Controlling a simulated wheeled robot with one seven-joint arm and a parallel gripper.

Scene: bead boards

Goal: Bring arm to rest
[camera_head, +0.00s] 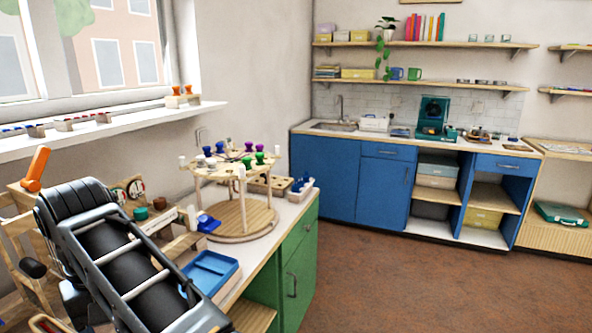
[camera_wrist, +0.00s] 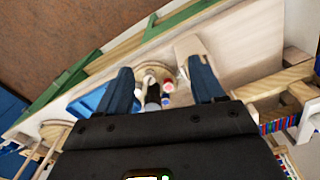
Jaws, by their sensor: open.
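My gripper (camera_wrist: 160,82) shows in the wrist view with its two blue fingers wide apart and nothing held between them. Beyond the fingertips, lower down, are a few small red, white and dark pieces (camera_wrist: 167,87) on a pale surface. I cannot tell exactly what they are. In the head view my black arm stretches across the lower left, over the near part of the green-fronted bench (camera_head: 296,246). My fingers cannot be made out there.
A round two-level wooden stand (camera_head: 240,170) with coloured pegs stands on the bench beyond my arm. A blue tray (camera_head: 212,270) lies close to the arm's right side. Wooden pieces crowd the left. The brown floor (camera_head: 400,285) between bench and blue cabinets (camera_head: 335,185) is clear.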

